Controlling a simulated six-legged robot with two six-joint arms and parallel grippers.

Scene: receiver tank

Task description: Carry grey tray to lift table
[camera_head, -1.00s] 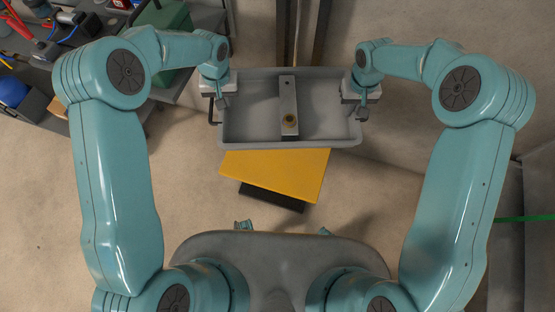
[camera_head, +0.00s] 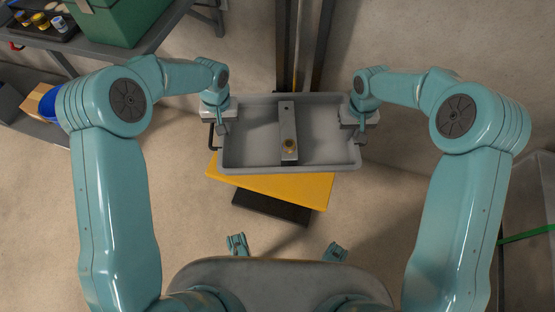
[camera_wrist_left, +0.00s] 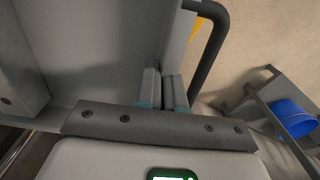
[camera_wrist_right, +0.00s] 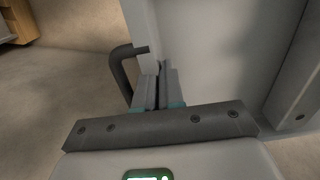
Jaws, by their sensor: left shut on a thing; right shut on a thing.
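The grey tray (camera_head: 247,157) hangs level between my two grippers in the head view, with a flat grey bar (camera_head: 288,120) bearing a brass-coloured round fitting lying across its middle. My left gripper (camera_head: 217,128) is shut on the tray's left wall, and in the left wrist view its fingers (camera_wrist_left: 165,90) pinch the rim beside a dark handle. My right gripper (camera_head: 360,122) is shut on the right wall, and its fingers (camera_wrist_right: 158,88) show beside the other handle in the right wrist view. A yellow platform (camera_head: 272,188), which looks like the lift table, is partly hidden below the tray.
A dark bench (camera_head: 95,55) with a green box (camera_head: 120,18) stands at the upper left, a blue bin (camera_head: 50,103) on its lower shelf. Dark upright posts (camera_head: 300,45) rise behind the tray.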

